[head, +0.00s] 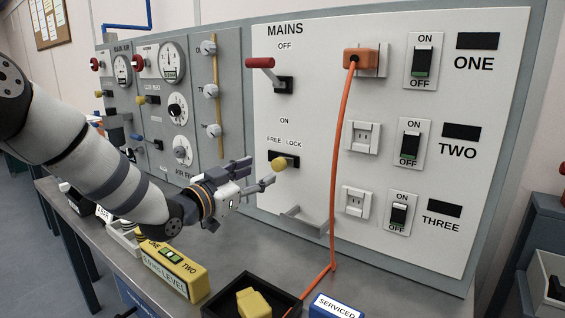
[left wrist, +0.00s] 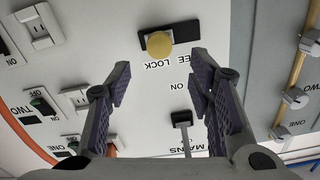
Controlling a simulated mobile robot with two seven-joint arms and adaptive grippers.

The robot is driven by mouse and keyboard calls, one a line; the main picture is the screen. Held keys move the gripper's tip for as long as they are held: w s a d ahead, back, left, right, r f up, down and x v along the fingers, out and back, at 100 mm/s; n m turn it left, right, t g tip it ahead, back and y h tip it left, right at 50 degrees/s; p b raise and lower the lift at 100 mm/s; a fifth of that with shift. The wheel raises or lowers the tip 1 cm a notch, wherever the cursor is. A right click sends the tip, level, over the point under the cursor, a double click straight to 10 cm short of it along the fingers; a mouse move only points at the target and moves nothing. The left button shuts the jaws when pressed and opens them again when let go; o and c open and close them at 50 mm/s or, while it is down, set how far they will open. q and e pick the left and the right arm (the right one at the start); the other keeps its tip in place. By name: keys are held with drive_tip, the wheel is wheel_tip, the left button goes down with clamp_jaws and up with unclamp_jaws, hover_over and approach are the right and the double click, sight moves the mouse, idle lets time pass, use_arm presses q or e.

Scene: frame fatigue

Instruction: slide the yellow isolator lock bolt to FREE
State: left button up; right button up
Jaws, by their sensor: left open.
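The yellow bolt knob (head: 279,163) sticks out of a dark slot (head: 292,159) low on the white MAINS panel, under the words FREE and LOCK. In the left wrist view, which is upside down, the round yellow knob (left wrist: 160,45) sits at the picture-left part of the slot (left wrist: 187,32), on the LOCK side. My left gripper (head: 262,171) is open and empty just left of the knob in the head view. In the left wrist view its fingers (left wrist: 160,75) are spread, with the knob beyond their tips and apart from them. My right gripper is not in view.
A red-handled MAINS lever (head: 262,63) is above the slot. An orange cable (head: 335,170) hangs to the right from an orange plug (head: 360,59). A grey bracket (head: 304,222) juts out below. A yellow level box (head: 172,270) and black tray (head: 252,290) stand on the bench.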

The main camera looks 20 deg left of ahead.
sight(276, 165)
use_arm(q)
drive_tip(key=x, duration=0.2)
drive_tip(key=b+x, duration=0.1)
drive_tip(key=x, duration=0.2)
drive_tip(key=f+x, duration=0.1)
drive_tip(key=x, duration=0.2)
drive_tip(key=shift+w+d+r, duration=0.15)
drive_tip(key=shift+w+r, duration=0.1)
drive_tip(key=shift+w, duration=0.1)
drive_tip(key=shift+r, duration=0.1)
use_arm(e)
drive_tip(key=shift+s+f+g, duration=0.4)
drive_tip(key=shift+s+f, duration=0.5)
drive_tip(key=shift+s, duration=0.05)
use_arm(q)
clamp_jaws()
